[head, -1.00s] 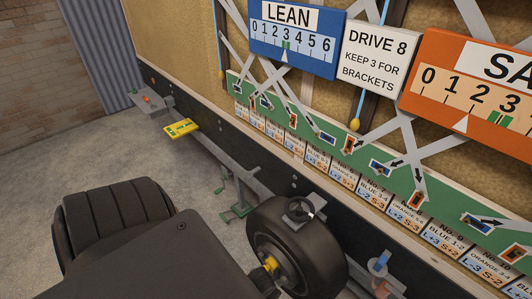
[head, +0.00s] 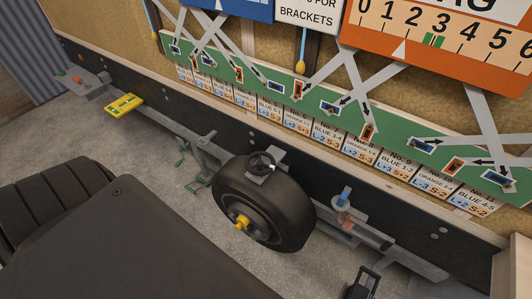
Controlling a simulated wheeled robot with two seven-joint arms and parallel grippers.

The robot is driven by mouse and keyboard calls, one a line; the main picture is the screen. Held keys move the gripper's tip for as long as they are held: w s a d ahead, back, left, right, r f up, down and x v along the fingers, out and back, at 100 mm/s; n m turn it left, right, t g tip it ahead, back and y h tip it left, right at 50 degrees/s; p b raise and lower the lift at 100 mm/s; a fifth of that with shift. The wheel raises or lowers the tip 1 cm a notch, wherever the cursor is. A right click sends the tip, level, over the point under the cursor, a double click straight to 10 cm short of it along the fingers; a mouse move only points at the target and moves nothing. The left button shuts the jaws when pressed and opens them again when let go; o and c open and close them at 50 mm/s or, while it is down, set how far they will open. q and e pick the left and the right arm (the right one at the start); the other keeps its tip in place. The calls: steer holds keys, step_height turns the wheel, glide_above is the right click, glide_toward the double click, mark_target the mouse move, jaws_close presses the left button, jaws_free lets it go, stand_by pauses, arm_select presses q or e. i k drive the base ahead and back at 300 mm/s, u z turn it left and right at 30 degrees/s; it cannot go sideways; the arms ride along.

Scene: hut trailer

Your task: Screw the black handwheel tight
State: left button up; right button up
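A small black ring-shaped part, which looks like the black handwheel (head: 262,162), sits on a grey bracket (head: 260,179) at the top of the trailer's tyre (head: 290,205). The ring is small in the picture, and I cannot tell how tight it is or whether there is a gap under it. Neither of my grippers can be made out in the head view, and nothing is touching the ring.
The tyre has a yellow hub (head: 242,222). A blue-topped fitting (head: 344,197) stands on the rail to its right. A yellow plate (head: 123,104) and grey-green stand (head: 200,160) are left. A dark frame (head: 360,284) at the bottom edge is unclear. Gravel (head: 130,150) is open.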

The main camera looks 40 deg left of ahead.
mark_target(259, 165)
steer(key=z, duration=0.55)
steer(key=k, duration=0.75)
steer(key=z, duration=0.05)
